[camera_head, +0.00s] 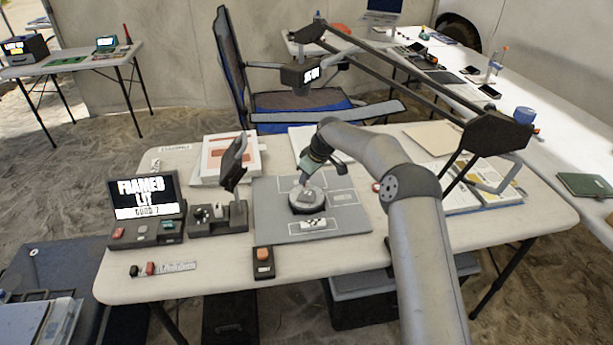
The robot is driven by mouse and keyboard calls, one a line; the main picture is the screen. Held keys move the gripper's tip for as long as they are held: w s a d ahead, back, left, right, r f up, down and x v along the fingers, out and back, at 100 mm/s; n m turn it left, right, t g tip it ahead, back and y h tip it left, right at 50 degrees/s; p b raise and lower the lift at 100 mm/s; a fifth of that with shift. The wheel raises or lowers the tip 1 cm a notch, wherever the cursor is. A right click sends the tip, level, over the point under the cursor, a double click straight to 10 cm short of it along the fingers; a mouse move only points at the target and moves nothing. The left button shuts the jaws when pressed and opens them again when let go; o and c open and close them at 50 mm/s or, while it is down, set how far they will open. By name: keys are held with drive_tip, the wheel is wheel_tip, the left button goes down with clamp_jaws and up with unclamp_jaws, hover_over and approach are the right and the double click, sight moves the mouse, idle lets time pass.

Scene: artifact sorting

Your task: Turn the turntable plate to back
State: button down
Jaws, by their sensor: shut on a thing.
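The turntable plate (312,207) is a small round light-grey disc on a dark base, set on a grey mat (275,222) with outlined, labelled areas. One label lies at its front, another to its right and another behind it. My gripper (304,184) points down onto the plate from behind and above, with its fingertips at the plate's top. The fingers are small here and partly merge with the plate, so the exact grip is hard to see.
A screen (146,193) reading "FRAMED LIT" and a control box (217,218) stand left of the mat. A button box (263,262) is at its front-left corner. A lamp arm (400,75) spans overhead. Papers and binders (232,155) lie behind and right. The front table edge is mostly clear.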

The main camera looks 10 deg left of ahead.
drive_tip(key=c, duration=1.4)
unclamp_jaws()
drive_tip(key=v, duration=1.2)
drive_tip(key=shift+b, duration=0.35)
